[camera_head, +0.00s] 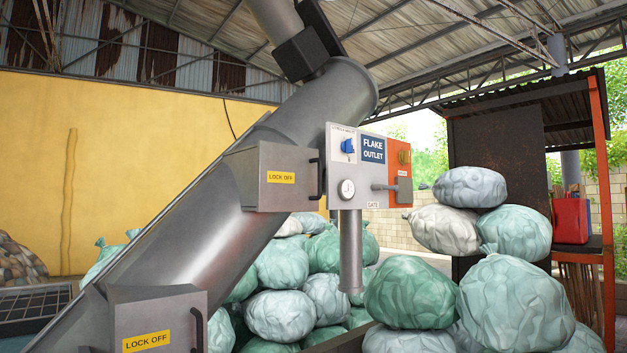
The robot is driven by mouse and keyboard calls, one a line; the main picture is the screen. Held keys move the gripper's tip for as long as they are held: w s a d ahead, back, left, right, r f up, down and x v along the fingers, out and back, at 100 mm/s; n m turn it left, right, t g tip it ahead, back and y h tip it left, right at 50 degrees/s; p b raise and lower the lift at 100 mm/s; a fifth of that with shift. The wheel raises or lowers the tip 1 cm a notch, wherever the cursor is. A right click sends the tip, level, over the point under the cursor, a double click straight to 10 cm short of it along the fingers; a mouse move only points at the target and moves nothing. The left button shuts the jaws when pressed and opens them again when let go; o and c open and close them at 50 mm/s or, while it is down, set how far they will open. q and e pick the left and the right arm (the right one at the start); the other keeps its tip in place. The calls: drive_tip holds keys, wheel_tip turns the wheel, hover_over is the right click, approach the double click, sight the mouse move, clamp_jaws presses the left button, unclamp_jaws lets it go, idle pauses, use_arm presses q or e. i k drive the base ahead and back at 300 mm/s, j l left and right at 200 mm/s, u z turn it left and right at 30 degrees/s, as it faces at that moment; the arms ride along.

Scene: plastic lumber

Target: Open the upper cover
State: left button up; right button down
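The upper cover (250,177) is a grey metal box-shaped cover on the slanted steel conveyor tube (232,232). It carries a yellow "LOCK OFF" label (281,177) and a dark vertical handle (315,178) at its right edge. It looks shut. A similar lower cover (165,312), with its own "LOCK OFF" label and dark handle (197,330), sits at the bottom left and also looks shut. Neither of my grippers is in the head view.
Right beside the upper cover stands the "FLAKE OUTLET" control panel (345,195) with a blue knob, a gauge and a lever. An outlet pipe (350,250) hangs below it. Filled green and white bags (410,290) are piled below and to the right. A red container (571,221) sits on a shelf.

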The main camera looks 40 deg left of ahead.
sight(289, 176)
drive_tip(key=i+l+u, duration=0.15)
drive_tip(key=i+u, duration=0.3)
drive_tip(key=i+l+u, duration=0.25)
drive_tip(key=u, duration=0.15)
drive_tip(key=i+l+u, duration=0.25)
drive_tip(key=u, duration=0.2)
drive_tip(key=i+l+u, duration=0.2)
drive_tip(key=l+u, duration=0.2)
drive_tip(key=l, duration=0.15)
drive_tip(key=i+l+u, duration=0.15)
drive_tip(key=l+u, duration=0.7)
drive_tip(key=l, duration=0.2)
